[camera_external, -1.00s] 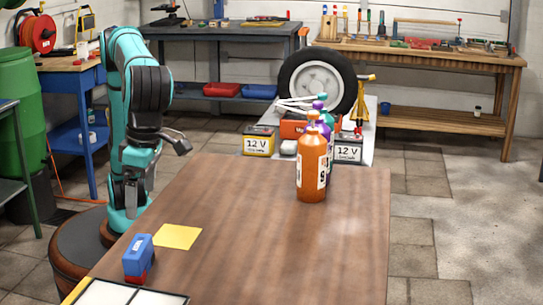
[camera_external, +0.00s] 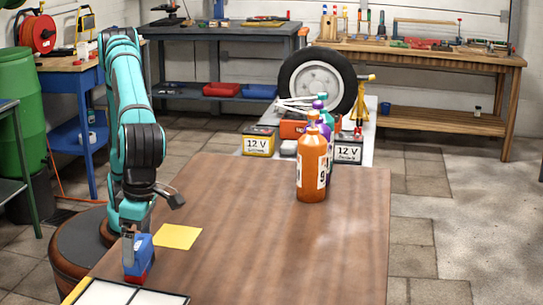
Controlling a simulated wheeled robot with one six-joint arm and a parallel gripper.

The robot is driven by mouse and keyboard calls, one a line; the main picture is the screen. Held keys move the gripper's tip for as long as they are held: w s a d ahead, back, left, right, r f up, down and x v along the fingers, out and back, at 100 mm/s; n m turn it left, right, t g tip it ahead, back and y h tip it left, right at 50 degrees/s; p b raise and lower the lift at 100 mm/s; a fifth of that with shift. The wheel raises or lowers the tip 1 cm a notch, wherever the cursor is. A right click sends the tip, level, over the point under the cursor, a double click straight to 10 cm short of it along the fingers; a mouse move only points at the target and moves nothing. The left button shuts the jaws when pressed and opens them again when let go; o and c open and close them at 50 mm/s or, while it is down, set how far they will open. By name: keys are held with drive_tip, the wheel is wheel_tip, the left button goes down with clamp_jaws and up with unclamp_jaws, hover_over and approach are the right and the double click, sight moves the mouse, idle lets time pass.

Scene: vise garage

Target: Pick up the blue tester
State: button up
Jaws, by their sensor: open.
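The blue tester (camera_external: 143,254) stands upright near the front left of the brown wooden table, with red at its bottom. My gripper (camera_external: 129,255) is down at the tester, with one finger showing against its left side. The jaws are open. The far finger is hidden, and I cannot tell whether the visible one touches the tester.
A yellow sheet (camera_external: 178,237) lies just behind the tester. A tray with white panels (camera_external: 130,295) is at the front edge. An orange bottle (camera_external: 312,168) and other bottles stand at the back right.

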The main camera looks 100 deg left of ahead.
drive_tip(key=shift+f, duration=0.1)
drive_tip(key=shift+c, duration=0.4)
drive_tip(key=c, duration=0.6)
drive_tip(key=shift+c, duration=0.2)
